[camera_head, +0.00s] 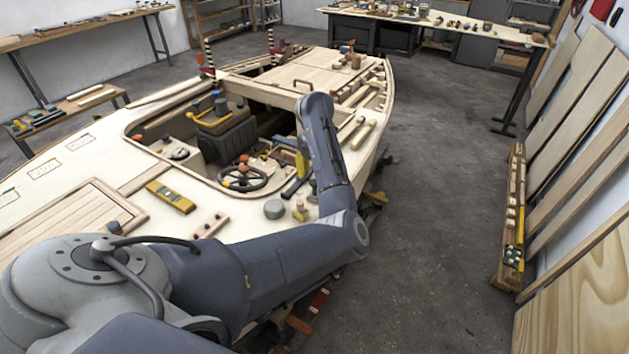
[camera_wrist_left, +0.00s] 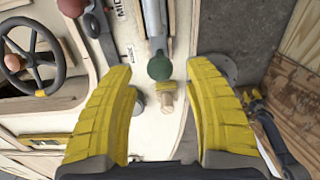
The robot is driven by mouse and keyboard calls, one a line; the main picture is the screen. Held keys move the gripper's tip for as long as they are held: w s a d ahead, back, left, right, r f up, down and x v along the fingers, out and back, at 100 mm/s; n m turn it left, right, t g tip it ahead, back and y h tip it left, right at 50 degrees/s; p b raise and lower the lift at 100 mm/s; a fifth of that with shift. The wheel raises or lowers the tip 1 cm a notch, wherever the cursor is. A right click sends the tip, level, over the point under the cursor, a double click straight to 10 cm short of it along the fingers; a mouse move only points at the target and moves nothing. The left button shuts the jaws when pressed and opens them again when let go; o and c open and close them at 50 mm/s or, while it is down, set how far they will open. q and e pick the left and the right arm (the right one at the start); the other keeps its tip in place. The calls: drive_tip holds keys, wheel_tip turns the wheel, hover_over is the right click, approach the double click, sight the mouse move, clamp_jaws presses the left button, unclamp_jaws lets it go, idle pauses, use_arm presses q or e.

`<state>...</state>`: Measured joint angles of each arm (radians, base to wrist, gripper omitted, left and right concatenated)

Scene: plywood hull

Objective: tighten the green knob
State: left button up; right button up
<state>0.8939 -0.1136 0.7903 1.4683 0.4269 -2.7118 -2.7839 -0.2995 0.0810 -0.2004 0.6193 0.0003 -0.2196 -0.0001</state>
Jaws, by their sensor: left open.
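The green knob (camera_wrist_left: 159,68) is a dark green ball at the end of a grey rod in the left wrist view. It lies in the gap between the fingertips of my left gripper (camera_wrist_left: 160,74). The yellow ribbed fingers are wide apart, with visible space on both sides of the knob. I cannot tell how far the knob is below the fingertips. In the head view my left gripper (camera_head: 303,164) is small and partly hidden by my forearm, over the cockpit's right side; the knob is not clear there. My right gripper is not in view.
A black steering wheel (camera_head: 243,180) is left of the gripper. A wooden peg with a yellow part (camera_wrist_left: 166,97) stands close to the knob. A round grey tin (camera_head: 274,208) and a yellow level (camera_head: 171,196) are on the deck. Open floor is right of the hull.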

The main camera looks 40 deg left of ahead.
sight(314, 181)
use_arm(q)
wheel_tip(314, 181, up, 10)
drive_tip(key=shift+f, duration=0.25)
idle(0.6)
